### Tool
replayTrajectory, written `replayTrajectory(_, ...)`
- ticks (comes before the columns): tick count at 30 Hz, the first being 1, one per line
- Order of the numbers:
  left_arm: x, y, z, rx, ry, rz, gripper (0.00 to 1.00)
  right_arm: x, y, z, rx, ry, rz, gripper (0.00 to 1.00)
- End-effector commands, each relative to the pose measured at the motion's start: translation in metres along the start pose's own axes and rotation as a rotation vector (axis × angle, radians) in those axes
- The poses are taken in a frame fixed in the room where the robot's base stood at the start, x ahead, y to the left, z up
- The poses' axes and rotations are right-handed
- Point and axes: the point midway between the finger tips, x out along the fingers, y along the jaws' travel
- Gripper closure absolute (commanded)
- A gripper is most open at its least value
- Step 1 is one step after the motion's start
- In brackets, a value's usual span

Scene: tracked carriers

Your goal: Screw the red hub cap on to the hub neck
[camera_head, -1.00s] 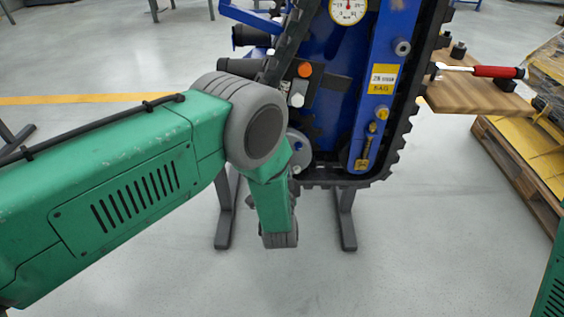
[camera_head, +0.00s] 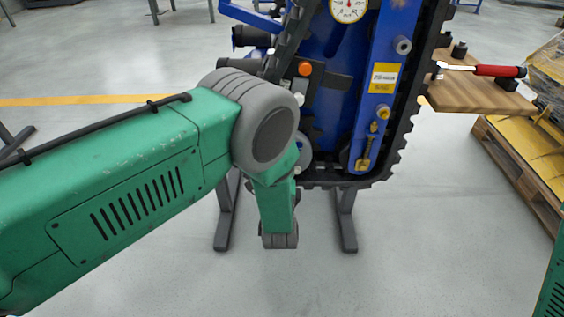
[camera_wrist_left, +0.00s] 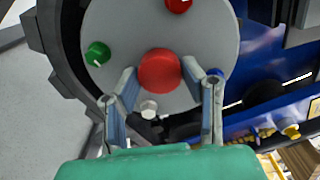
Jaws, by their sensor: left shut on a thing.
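The red hub cap (camera_wrist_left: 159,71) is in the middle of the left wrist view, in front of a grey disc (camera_wrist_left: 214,32). My left gripper (camera_wrist_left: 158,76) is shut on it, with one finger on each side. The hub neck is hidden behind the cap, so I cannot tell how far the cap sits on it. In the head view my left arm hides the gripper and cap; part of the disc (camera_head: 305,155) shows beside the arm. My right gripper is in neither view.
The disc carries a green knob (camera_wrist_left: 98,53), a smaller red knob (camera_wrist_left: 178,4), a blue knob (camera_wrist_left: 215,73) and a pale bolt (camera_wrist_left: 149,109). A black track (camera_head: 403,130) rings the blue carrier (camera_head: 325,100). A wooden shelf (camera_head: 480,98) holds a red-handled tool (camera_head: 497,71).

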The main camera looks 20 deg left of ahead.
Motion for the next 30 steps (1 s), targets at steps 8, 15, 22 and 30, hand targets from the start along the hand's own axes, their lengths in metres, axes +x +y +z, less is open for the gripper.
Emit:
replayTrajectory(8, 0.0001, -0.0001, -0.0003, 0.300, -0.001, -0.002, 0.98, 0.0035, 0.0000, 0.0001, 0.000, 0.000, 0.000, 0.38)
replayTrajectory(15, 0.0000, 0.0001, -0.0008, 0.675, 0.000, -0.002, 0.98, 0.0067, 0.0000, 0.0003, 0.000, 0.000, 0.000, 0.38)
replayTrajectory(22, -0.0002, -0.0001, -0.0009, 0.848, 0.001, -0.001, 0.98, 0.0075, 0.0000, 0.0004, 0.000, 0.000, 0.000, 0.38)
replayTrajectory(30, -0.0004, 0.0001, -0.0011, 0.848, 0.002, -0.001, 0.45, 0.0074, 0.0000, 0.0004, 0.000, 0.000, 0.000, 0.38)
